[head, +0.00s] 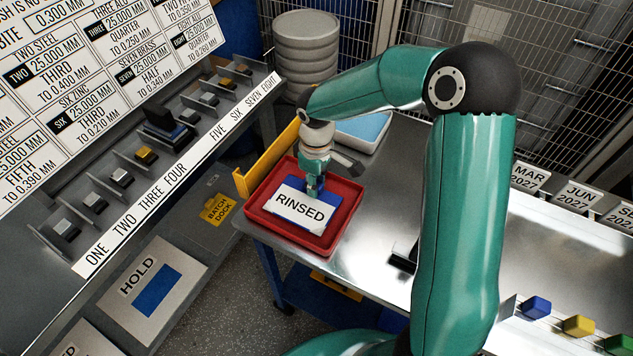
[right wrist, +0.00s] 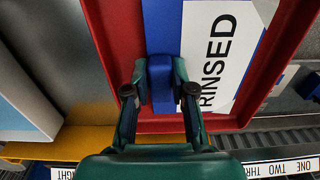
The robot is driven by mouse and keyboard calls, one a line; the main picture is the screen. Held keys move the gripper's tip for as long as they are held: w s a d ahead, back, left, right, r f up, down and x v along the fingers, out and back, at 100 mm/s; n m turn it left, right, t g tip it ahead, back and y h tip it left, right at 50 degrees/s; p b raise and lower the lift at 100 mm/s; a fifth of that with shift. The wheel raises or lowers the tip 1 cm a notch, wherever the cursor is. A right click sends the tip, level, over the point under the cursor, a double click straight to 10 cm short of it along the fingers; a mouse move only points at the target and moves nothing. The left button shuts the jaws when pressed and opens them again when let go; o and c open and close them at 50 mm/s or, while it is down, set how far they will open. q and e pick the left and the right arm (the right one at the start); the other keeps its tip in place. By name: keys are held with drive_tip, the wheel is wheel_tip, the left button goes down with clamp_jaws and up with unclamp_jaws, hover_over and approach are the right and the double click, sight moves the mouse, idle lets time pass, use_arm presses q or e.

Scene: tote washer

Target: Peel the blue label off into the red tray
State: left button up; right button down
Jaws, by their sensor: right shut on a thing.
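The red tray (head: 343,227) sits at the left end of the metal table; its red wall also shows in the right wrist view (right wrist: 284,52). The blue label (head: 326,211), with a white panel reading RINSED (head: 300,206), is inside the tray's outline. Whether it touches the tray floor I cannot tell. My right gripper (head: 315,186) is over the label's far edge. In the right wrist view my right gripper (right wrist: 160,88) is shut on a blue tab (right wrist: 160,72) in line with the label's blue border (right wrist: 163,25). My left gripper is not in view.
A yellow plate (head: 262,160) stands along the tray's left side. A light tray with a blue inside (head: 365,127) is behind it. The HOLD sheet (head: 140,280) with a blue rectangle lies at lower left. Coloured blocks (head: 578,325) are at lower right. The table's middle is mostly clear.

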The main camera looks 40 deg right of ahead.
drive_tip(key=shift+f+b, duration=0.35)
drive_tip(key=c, duration=0.9)
unclamp_jaws()
drive_tip(key=shift+r, duration=0.1)
drive_tip(key=shift+r+p, duration=2.6)
drive_tip(key=shift+r, duration=0.85)
